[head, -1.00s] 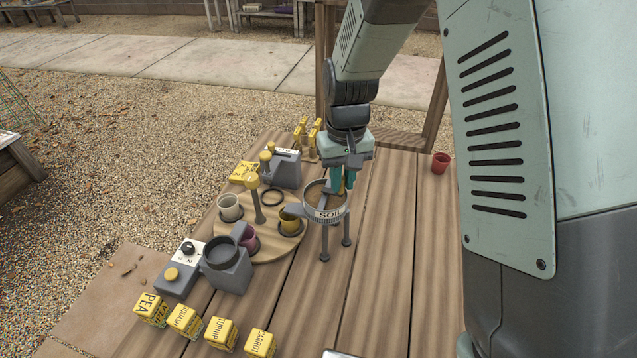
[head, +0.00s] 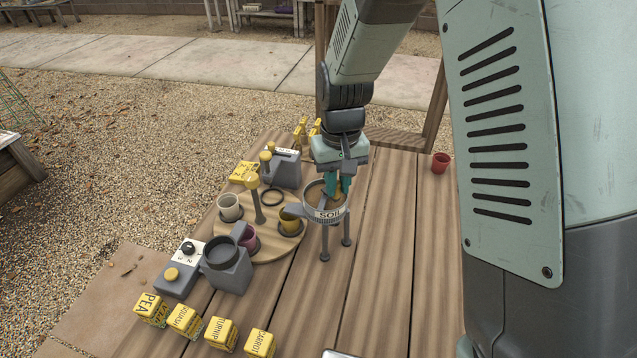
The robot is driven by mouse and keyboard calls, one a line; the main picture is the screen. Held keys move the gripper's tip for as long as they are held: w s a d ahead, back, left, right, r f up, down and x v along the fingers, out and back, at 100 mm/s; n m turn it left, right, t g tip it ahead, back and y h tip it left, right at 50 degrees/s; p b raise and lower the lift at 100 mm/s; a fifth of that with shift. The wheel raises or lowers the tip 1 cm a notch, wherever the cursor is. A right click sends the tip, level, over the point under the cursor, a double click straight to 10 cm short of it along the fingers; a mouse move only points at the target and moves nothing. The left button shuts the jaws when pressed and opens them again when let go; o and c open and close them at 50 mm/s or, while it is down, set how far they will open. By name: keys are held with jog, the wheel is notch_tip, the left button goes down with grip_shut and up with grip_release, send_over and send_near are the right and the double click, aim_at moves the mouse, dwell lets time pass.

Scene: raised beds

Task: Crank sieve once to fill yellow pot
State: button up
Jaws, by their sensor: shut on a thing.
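The soil sieve (head: 327,214) is a round drum marked "SOIL" on thin grey legs, with brown soil inside. A grey spout reaches from its left side over the round wooden turntable (head: 262,250). The yellow pot (head: 290,221) sits on the turntable at the spout's end; its contents are too small to tell. My gripper (head: 335,188) points down over the sieve's far part, its teal fingers shut on the sieve's crank, which they mostly hide.
A white pot (head: 229,207) and a purple pot (head: 246,239) share the turntable around a post with a yellow knob (head: 252,181). Grey dispensers stand behind and in front. Yellow seed boxes (head: 221,333) line the front. A red pot (head: 441,162) stands right; planks between are clear.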

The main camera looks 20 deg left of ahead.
jog(key=shift+s+a, duration=0.4)
jog(key=shift+a, duration=0.15)
jog(key=shift+s+a, duration=0.3)
jog(key=shift+a, duration=0.3)
jog(key=shift+a, duration=0.6)
